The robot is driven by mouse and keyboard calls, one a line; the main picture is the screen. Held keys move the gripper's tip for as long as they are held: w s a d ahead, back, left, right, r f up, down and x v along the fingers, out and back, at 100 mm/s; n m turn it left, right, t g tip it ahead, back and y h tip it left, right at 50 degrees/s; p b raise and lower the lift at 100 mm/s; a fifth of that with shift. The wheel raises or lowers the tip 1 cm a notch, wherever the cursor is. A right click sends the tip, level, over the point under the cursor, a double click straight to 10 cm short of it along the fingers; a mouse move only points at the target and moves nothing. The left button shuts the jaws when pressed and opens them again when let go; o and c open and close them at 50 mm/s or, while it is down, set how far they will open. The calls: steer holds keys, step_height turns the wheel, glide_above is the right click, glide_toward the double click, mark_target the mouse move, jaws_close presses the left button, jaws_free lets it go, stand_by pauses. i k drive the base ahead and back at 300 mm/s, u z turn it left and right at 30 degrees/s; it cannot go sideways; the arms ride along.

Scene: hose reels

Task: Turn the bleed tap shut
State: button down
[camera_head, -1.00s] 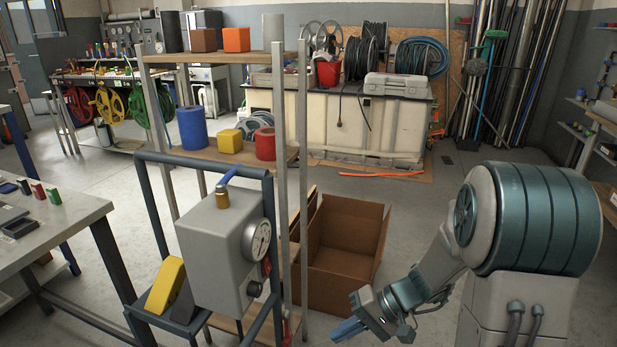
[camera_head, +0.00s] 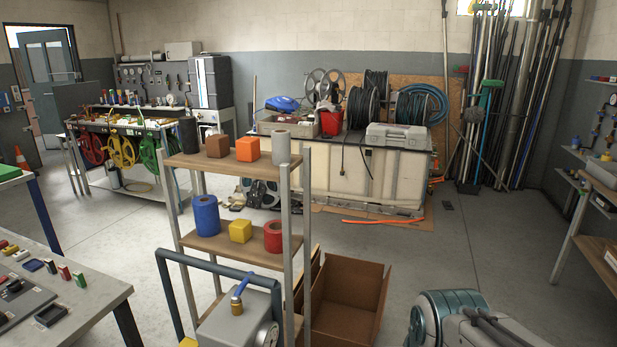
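A grey box-shaped unit (camera_head: 215,326) with a round gauge (camera_head: 267,334) shows at the bottom edge, cut off below. On its top stands a brass fitting (camera_head: 237,309) with a blue lever (camera_head: 241,285), which slants up and to the right. This looks like a tap, but I cannot tell for sure that it is the bleed tap. The front and lower part of the unit are out of view. My gripper is out of view; only upper parts of my arm show at the bottom right, apart from the unit.
A dark tube frame (camera_head: 171,285) surrounds the unit. Behind it stands a shelf rack (camera_head: 195,162) with coloured blocks and rolls. An open cardboard box (camera_head: 345,300) sits to the right. A workbench (camera_head: 98,290) stands at left. Floor is clear at centre right.

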mark_target(235, 298)
steer(key=k, duration=0.5)
steer(key=z, duration=0.75)
steer(key=i, duration=0.65)
steer(key=u, duration=1.9)
